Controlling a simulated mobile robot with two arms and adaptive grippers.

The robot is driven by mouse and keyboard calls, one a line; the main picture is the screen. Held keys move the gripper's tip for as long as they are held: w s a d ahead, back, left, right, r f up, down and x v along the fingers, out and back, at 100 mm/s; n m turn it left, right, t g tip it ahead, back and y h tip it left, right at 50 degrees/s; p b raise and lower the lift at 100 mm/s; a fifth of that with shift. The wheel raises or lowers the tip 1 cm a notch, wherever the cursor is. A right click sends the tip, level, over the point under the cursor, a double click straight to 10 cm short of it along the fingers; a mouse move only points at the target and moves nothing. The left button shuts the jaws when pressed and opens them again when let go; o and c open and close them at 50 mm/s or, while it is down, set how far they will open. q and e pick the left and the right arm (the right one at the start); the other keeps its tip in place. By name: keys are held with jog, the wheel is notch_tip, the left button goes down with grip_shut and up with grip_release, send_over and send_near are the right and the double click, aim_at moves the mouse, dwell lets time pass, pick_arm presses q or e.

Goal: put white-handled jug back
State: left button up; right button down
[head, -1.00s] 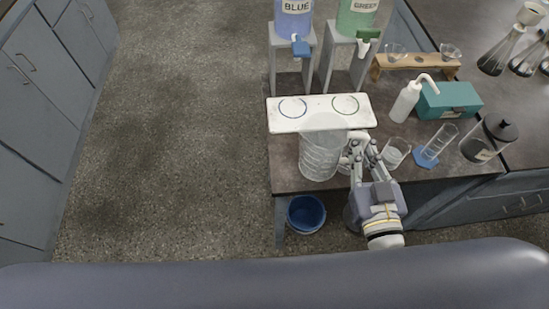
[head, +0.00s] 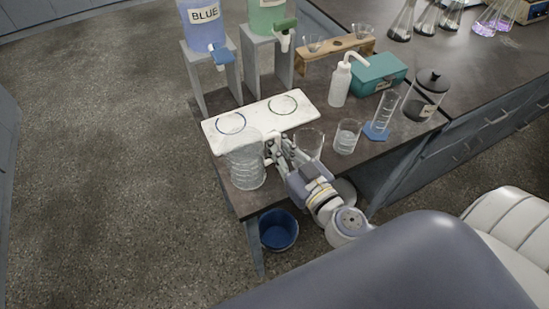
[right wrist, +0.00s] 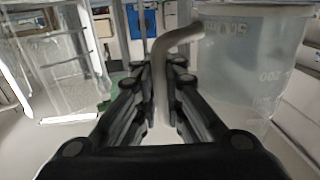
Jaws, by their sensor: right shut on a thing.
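The clear, graduated jug (head: 243,165) is at the front left of the bench, in front of the white board's left end. My right gripper (head: 273,150) comes from the right and is shut on its handle. In the right wrist view the pale handle (right wrist: 163,75) runs between the fingers, and the jug wall (right wrist: 250,70) with its markings fills the right side. I cannot tell whether the jug's base touches the bench. My left gripper is not in view.
The white board (head: 262,120) with two ring marks lies behind the jug, below the BLUE dispenser (head: 204,25) and green dispenser (head: 268,15). A clear beaker (head: 309,143) and a smaller one (head: 347,136) stand right of my gripper. A blue bucket (head: 278,230) is on the floor.

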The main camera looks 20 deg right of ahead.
notch_tip(320, 180, down, 3)
jog(key=shift+f+b, duration=0.1)
jog(key=shift+b, duration=0.7)
jog(key=shift+f, duration=0.25)
jog(key=shift+f, duration=0.15)
jog(key=c, duration=1.7)
grip_release()
